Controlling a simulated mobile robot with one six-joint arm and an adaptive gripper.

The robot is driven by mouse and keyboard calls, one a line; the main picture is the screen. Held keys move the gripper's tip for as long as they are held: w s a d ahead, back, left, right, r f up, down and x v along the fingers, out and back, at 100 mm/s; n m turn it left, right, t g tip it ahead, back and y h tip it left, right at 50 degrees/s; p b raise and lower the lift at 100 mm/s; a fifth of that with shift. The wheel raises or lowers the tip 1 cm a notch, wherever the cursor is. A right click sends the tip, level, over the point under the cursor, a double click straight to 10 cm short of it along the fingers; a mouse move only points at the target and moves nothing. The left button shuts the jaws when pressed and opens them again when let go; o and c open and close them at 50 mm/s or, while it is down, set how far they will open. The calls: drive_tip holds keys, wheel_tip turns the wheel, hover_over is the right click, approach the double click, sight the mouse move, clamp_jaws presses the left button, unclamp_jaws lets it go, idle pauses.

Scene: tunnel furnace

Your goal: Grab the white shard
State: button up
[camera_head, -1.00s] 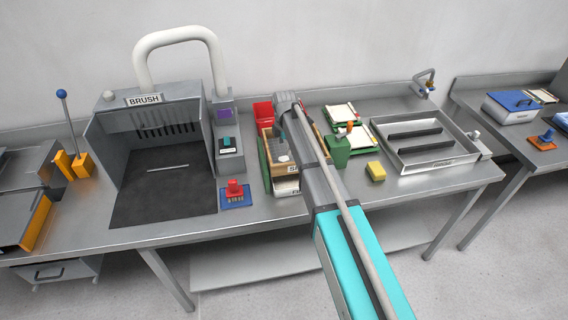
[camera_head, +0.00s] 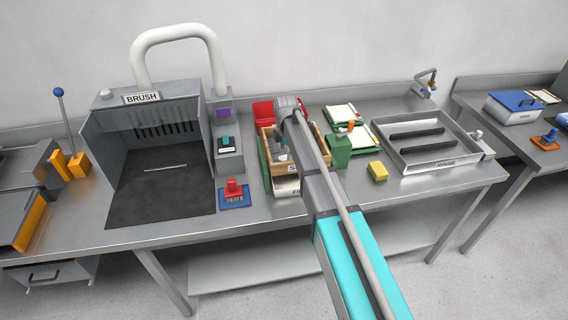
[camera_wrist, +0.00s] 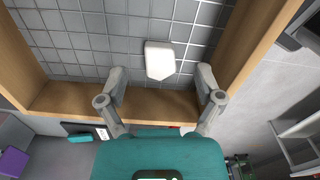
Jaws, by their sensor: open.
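The white shard (camera_wrist: 159,60) lies on the grey gridded floor of a wooden box (camera_wrist: 120,102) in the wrist view. I cannot tell how high the fingertips are above the shard. In the head view the wooden box (camera_head: 321,136) is partly covered by my arm, and the shard is hidden or too small to make out.
A red bin (camera_head: 263,110) stands behind the box, and a green block (camera_head: 339,150) stands at its right. A yellow sponge-like block (camera_head: 377,171) and a metal tray (camera_head: 436,164) are further right. The brush booth (camera_head: 150,150) is at the left.

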drive_tip(key=shift+f+b, duration=0.8)
drive_tip(key=shift+f, duration=0.25)
drive_tip(key=c, duration=1.1)
